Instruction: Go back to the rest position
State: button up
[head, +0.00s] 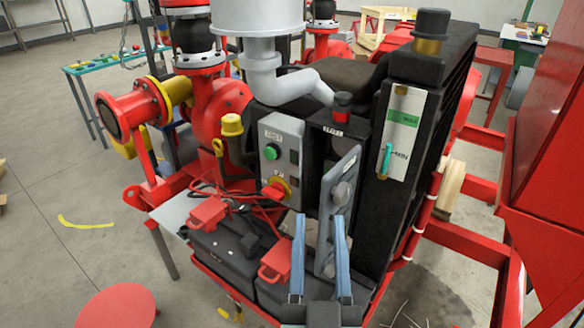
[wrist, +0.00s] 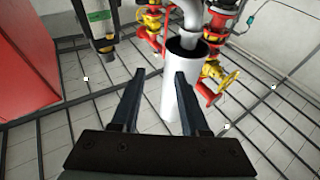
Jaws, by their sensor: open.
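My gripper (head: 320,235) shows at the bottom centre of the head view, with two blue-grey fingers spread apart and nothing between them. It stands in front of the grey panel (head: 338,212) and the batteries (head: 235,245) of the red pump skid. I cannot tell whether it touches the panel. In the wrist view the gripper (wrist: 160,75) is also open, its dark fingers apart. A white cylinder (wrist: 186,100) appears behind the right finger, which hides part of it.
A control box with a green button (head: 270,153) and the black radiator block (head: 425,110) stand close by. A red structure (head: 550,150) is at the right. A red round top (head: 117,306) is at lower left. Open floor (head: 50,190) lies left of the skid.

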jog(key=s+a+r+t, duration=0.1)
jog(key=s+r+t, duration=0.1)
jog(key=r, duration=1.4)
jog(key=s+a+r+n+t, duration=0.1)
jog(key=s+a+r+t, duration=0.1)
jog(key=r, duration=1.4)
jog(key=shift+s+a+r+t+y, duration=0.2)
jog(key=shift+s+r+t+y, duration=0.15)
jog(key=shift+t, duration=0.55)
jog(key=shift+w+f, duration=0.1)
jog(key=shift+w, duration=0.05)
